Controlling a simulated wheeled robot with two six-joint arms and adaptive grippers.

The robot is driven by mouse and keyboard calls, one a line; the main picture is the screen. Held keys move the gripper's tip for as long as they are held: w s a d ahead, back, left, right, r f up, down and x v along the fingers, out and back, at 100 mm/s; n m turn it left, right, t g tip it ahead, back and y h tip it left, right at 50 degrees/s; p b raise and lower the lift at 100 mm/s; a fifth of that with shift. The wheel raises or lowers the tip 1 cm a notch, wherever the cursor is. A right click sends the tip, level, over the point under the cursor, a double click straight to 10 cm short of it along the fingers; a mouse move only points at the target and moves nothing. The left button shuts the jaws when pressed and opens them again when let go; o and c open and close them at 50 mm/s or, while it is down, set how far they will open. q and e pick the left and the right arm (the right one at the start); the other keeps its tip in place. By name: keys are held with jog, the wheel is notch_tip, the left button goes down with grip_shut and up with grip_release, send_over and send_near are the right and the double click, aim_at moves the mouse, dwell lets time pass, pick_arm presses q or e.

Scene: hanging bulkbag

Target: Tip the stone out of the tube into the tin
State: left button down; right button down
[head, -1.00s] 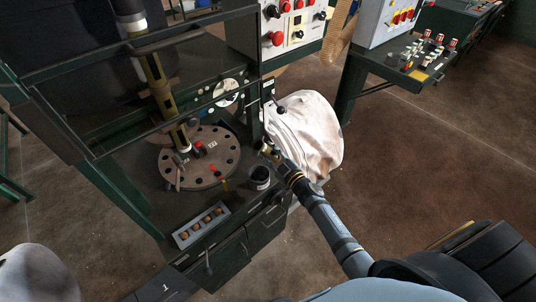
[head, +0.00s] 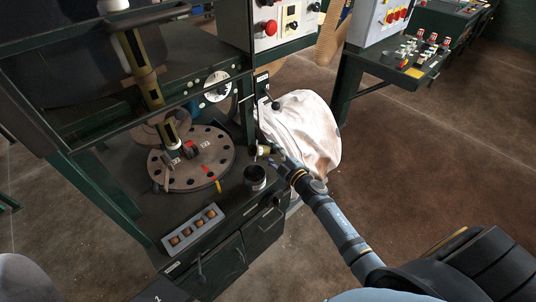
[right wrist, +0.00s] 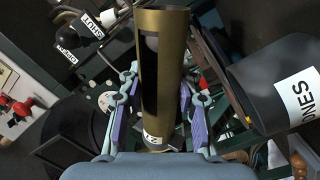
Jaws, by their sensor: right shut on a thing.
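My right gripper (head: 273,154) is shut on a brass tube (right wrist: 172,75), which stands between its purple-padded fingers in the right wrist view. The tube has a long dark slot down its side and a white label near its lower end. A pale grey rounded stone (right wrist: 152,42) shows inside the slot near the upper end. The tin (right wrist: 262,88) is dark, with a white label ending in "ONES", right of the tube and apart from it. In the head view the tin (head: 255,174) stands on the bench, just left of and below my right gripper. My left gripper is out of view.
A round plate with holes (head: 205,165) lies on the bench left of the tin. A tray of several brown balls (head: 195,230) is at the bench front. A white bulk bag (head: 308,130) bulges behind my right gripper. A metal post frame rises beside the gripper.

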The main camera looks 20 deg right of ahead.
aim_at(273, 155)
jog(key=shift+d+f+n+b, duration=0.3)
jog(key=shift+f+n+b, duration=0.2)
jog(key=shift+b, duration=0.25)
jog(key=n+b, duration=0.1)
jog(key=b, duration=0.1)
jog(key=f+n+b, duration=0.1)
jog(key=n+b, duration=0.1)
jog(key=d+f+n+b, duration=0.1)
jog(key=shift+w+f+n+b, duration=0.15)
jog(key=shift+w+n+b, duration=0.15)
jog(key=shift+b, duration=0.1)
jog(key=n, duration=0.1)
jog(key=r+n+p, duration=0.1)
jog(key=n, duration=0.1)
jog(key=shift+r, duration=0.3)
jog(key=shift+s+a+r+n+p, duration=0.1)
jog(key=shift+a+r+n+p, duration=0.1)
jog(key=shift+r+n+p, duration=0.6)
jog(key=shift+s+a+r+n+p, duration=0.15)
jog(key=shift+r+n, duration=0.25)
jog(key=shift+n, duration=0.9)
jog(key=shift+f, duration=0.1)
